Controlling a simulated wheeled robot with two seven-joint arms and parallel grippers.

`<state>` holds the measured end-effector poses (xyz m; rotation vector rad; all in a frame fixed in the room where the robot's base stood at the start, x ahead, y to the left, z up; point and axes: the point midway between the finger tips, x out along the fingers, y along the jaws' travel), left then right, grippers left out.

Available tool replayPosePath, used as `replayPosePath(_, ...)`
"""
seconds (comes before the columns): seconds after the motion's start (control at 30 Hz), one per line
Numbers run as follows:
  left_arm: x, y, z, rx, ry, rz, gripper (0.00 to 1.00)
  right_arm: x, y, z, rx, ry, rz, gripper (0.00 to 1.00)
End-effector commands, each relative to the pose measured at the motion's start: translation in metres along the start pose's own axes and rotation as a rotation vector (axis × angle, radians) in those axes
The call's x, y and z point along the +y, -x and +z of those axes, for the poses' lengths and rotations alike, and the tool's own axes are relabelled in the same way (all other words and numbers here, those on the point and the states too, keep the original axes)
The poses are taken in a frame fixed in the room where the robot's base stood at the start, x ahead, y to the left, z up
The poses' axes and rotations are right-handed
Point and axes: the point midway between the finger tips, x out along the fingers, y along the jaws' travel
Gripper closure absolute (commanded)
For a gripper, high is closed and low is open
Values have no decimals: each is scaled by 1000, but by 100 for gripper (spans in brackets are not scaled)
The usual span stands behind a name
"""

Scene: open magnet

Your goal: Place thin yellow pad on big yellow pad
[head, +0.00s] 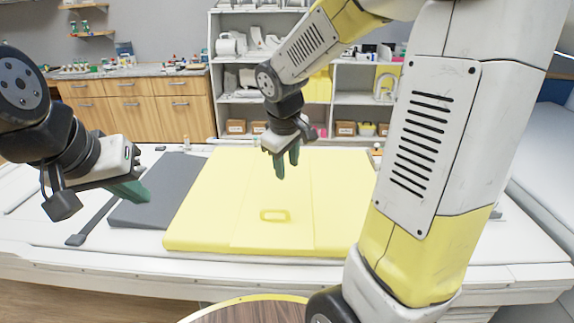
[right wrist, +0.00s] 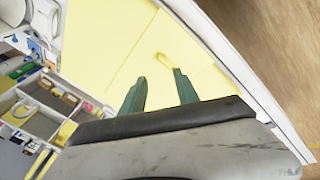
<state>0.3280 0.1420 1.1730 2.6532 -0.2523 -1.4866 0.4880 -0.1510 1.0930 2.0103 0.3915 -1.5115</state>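A big yellow pad (head: 205,205) lies flat on the white table, and it also shows in the right wrist view (right wrist: 110,35). A yellow strip (head: 285,185) with a raised loop handle (head: 275,215) runs down its middle. I cannot tell whether this strip is the separate thin yellow pad or part of the big one. My right gripper (head: 286,168) hangs above the far half of the big pad; its green fingers stand apart and empty in the right wrist view (right wrist: 160,80). My left gripper (head: 142,193) is over the grey pad at the left, its fingers seen edge-on.
A dark grey pad (head: 170,205) lies left of the yellow pad, with a narrow dark strip (head: 92,220) beside it. White shelves (head: 350,112) and wooden cabinets (head: 135,115) stand behind the table. A round wooden top (head: 250,312) is in front.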

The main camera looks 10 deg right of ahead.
Motion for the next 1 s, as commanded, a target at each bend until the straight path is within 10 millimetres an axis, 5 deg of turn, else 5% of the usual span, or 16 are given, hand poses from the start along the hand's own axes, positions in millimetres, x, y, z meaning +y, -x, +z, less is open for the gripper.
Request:
replayPosePath(0.2, 0, 0, 0, 0, 0, 0, 100, -25, 75, 57, 148, -332, -79, 63)
replayPosePath(0.4, 0, 0, 0, 0, 0, 0, 100, -57, 112, 91, 265, -550, -163, 63)
replayPosePath(0.6, 0, 0, 0, 0, 0, 0, 100, -73, 125, 102, 317, -638, -209, 63)
replayPosePath(1.0, 0, 0, 0, 0, 0, 0, 100, -74, 126, 103, 320, -643, -212, 63)
